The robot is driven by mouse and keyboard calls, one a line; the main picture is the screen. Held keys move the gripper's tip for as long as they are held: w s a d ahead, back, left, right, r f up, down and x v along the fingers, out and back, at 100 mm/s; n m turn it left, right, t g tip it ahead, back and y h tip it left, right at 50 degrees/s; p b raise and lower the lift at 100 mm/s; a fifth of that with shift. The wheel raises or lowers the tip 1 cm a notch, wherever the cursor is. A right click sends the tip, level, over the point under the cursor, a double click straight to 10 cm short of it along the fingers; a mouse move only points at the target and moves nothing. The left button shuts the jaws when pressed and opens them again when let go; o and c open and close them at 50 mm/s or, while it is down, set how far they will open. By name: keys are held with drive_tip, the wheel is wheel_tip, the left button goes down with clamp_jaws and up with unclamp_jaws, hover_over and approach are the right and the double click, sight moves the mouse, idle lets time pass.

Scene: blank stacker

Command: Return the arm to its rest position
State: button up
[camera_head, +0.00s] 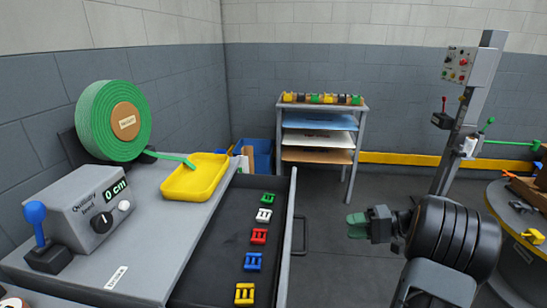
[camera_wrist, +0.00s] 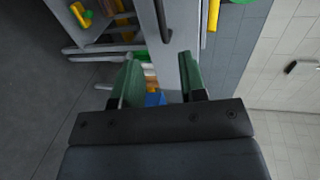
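My gripper (camera_head: 357,225) is at the right of the head view, in front of my dark arm, above the floor and clear of the bench. In the wrist view my gripper (camera_wrist: 158,72) shows two green fingers set apart with nothing between them but background. The wrist view looks sideways, with floor at the left and wall at the right. Much of my arm is outside the head view.
An open drawer (camera_head: 215,237) with several coloured blocks juts from the grey bench (camera_head: 150,215). A yellow tray (camera_head: 195,177) sits on it. A shelf rack (camera_head: 318,140) stands behind. A post (camera_head: 462,130) and round table (camera_head: 515,235) are at the right.

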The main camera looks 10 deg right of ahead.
drive_tip(key=s+a+r+n+g+h+p, duration=0.1)
drive_tip(key=s+a+r+g+h+p, duration=0.15)
drive_tip(key=a+r+p, duration=0.4)
drive_tip(key=s+a+r+g+h+p, duration=0.2)
drive_tip(key=s+a+r+h+p, duration=0.15)
drive_tip(key=a+r+p, duration=0.3)
drive_tip(key=s+a+r+n+t+h+p, duration=0.1)
drive_tip(key=s+a+r+h+p, duration=0.1)
drive_tip(key=r+p, duration=0.5)
drive_tip(key=s+a+r+n+t+h+p, duration=0.2)
drive_tip(key=s+r+h+p, duration=0.3)
drive_tip(key=r+p, duration=0.3)
drive_tip(key=shift+h, duration=0.9)
drive_tip(key=shift+a+r, duration=0.1)
drive_tip(key=shift+a, duration=0.15)
